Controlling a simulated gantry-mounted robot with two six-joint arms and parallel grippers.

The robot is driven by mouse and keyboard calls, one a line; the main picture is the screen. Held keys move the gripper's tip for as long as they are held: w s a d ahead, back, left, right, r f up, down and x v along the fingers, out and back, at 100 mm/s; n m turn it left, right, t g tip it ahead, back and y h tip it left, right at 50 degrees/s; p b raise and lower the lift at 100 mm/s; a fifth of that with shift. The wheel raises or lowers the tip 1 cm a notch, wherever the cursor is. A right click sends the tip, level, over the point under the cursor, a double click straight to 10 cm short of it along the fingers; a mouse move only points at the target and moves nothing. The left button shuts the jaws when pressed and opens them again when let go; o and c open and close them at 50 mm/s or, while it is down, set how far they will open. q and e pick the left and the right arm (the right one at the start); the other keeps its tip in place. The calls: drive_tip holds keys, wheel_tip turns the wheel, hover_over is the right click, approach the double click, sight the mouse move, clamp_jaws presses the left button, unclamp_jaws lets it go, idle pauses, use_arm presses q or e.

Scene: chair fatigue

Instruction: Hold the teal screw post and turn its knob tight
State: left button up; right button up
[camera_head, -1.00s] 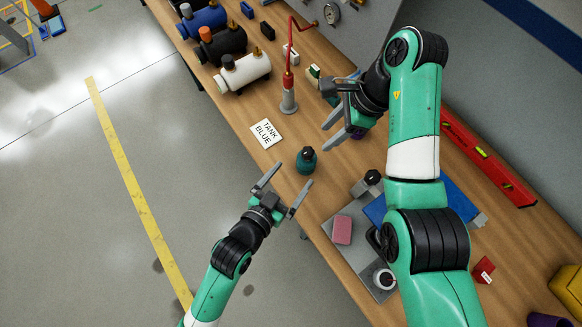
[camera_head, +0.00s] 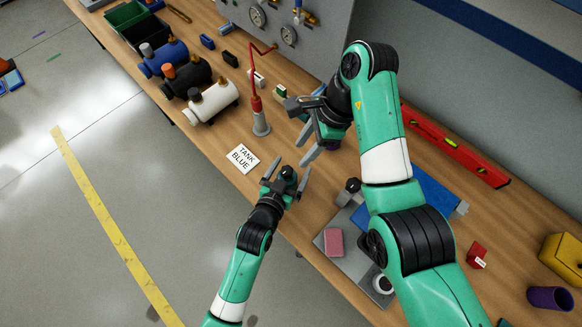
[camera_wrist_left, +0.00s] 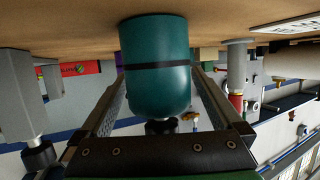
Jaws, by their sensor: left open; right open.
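The teal screw post (camera_head: 286,185) stands on the bench near its front edge, its black knob (camera_head: 288,172) showing from above. My left gripper (camera_head: 289,172) is open, with one finger on each side of the post. In the left wrist view, which is upside down, the teal body (camera_wrist_left: 157,75) with a dark band fills the space between the two fingers; the black knob (camera_wrist_left: 160,127) is partly hidden behind the gripper. Whether the fingers touch it I cannot tell. My right gripper (camera_head: 304,148) is open and empty, up and right of the post.
A "TANK BLUE" card (camera_head: 242,158) lies left of the post. Several tanks (camera_head: 210,102) line the back left. A grey plate (camera_head: 355,262) with a pink block (camera_head: 334,242) lies to the right.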

sight(288, 170)
use_arm(q)
clamp_jaws()
use_arm(e)
drive_tip(key=shift+o, duration=0.3)
drive_tip(key=shift+w+d+r+n, duration=0.15)
drive_tip(key=shift+d+r, duration=0.15)
drive_tip(key=shift+r, duration=0.3)
drive_tip(key=shift+w+d+r+n, duration=0.15)
drive_tip(key=shift+d+r, duration=0.15)
drive_tip(key=shift+r, duration=0.25)
drive_tip(key=shift+y, duration=0.3)
drive_tip(key=x, duration=1.2)
drive_tip(key=shift+s+f, duration=0.1)
drive_tip(key=shift+s, duration=0.2)
clamp_jaws()
